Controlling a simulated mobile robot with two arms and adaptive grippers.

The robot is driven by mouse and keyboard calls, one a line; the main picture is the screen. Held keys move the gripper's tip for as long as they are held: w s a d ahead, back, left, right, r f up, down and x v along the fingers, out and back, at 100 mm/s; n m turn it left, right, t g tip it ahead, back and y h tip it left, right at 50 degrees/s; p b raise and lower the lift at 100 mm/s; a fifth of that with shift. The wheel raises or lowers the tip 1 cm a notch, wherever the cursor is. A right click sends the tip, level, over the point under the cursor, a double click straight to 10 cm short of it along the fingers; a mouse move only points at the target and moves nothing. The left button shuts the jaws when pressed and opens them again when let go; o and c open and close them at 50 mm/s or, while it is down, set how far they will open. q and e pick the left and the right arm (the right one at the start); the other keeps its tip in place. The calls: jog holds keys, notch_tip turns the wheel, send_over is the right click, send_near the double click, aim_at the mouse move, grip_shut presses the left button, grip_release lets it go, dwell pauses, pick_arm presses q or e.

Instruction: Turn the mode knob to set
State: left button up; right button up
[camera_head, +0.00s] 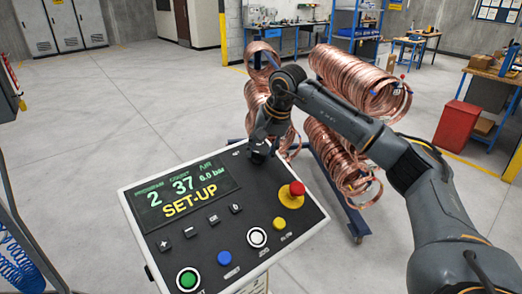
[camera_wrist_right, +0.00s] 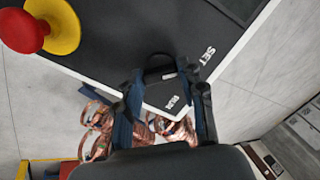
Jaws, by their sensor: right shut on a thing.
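The mode knob (camera_wrist_right: 160,68) is a black knob with a small pale mark, near the corner of the dark control panel (camera_wrist_right: 120,40). My right gripper (camera_wrist_right: 162,88) is shut on it, with one finger on each side. In the wrist view the word SET is printed to the right of the knob, and another label lies below it. In the head view my right gripper (camera_head: 262,148) reaches down to the panel's upper right corner and mostly hides the knob. The panel's display (camera_head: 188,198) reads SET-UP in yellow, with 2, 37 and 6.0 bar above. My left gripper is not in view.
A red emergency button (camera_head: 297,190) on a yellow base stands up from the panel. Yellow, white, blue and green buttons sit nearby. Copper tube coils (camera_head: 365,80) hang on a blue rack behind the panel. The floor at the left is mostly clear.

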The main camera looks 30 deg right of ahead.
jog(key=shift+f, duration=0.1)
jog(key=o, duration=1.2)
jog(key=shift+c, duration=0.2)
jog(key=v, duration=1.2)
